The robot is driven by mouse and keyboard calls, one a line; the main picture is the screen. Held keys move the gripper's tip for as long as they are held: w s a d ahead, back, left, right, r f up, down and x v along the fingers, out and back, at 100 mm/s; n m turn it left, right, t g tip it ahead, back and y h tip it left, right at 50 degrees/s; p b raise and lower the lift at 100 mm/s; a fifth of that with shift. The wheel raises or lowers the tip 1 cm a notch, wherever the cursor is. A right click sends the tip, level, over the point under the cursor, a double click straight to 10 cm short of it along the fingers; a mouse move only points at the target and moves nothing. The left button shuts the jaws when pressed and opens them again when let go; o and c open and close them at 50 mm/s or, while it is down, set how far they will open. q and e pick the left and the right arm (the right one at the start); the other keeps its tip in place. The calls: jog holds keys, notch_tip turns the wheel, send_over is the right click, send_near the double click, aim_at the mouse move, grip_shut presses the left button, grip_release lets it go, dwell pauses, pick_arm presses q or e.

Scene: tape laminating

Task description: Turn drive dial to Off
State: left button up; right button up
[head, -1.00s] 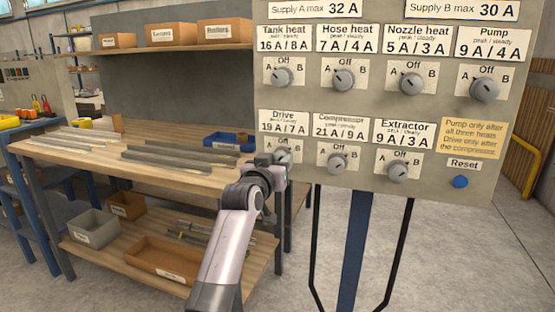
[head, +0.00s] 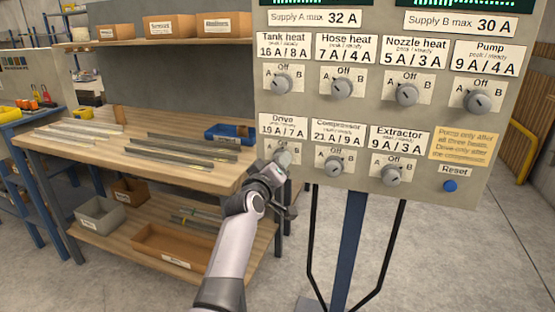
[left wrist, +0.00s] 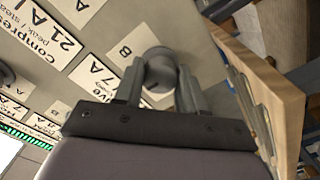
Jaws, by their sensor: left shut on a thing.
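The grey control panel (head: 428,201) stands at the right in the head view. Its Drive dial (head: 284,157) is a grey knob at the lower left, under the label "Drive 19 A / 7 A". My left gripper (head: 277,166) reaches it from below and is shut on it. In the left wrist view the Drive dial (left wrist: 160,70) sits between the two fingers (left wrist: 160,92), with the letter B showing beside it. Its pointer and Off mark are hidden, so I cannot tell its setting. My right gripper is not in view.
The Compressor dial (head: 333,165) is close to the right of the Drive dial. The Extractor dial (head: 391,174) and blue Reset button (head: 450,186) lie farther right. The wooden workbench (head: 75,152) with metal strips and a blue tray (head: 229,133) stands left of the panel.

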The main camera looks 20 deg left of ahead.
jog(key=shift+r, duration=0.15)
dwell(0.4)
pick_arm(q)
jog(key=o, duration=1.1)
jog(key=shift+c, duration=0.2)
jog(key=shift+s, duration=0.1)
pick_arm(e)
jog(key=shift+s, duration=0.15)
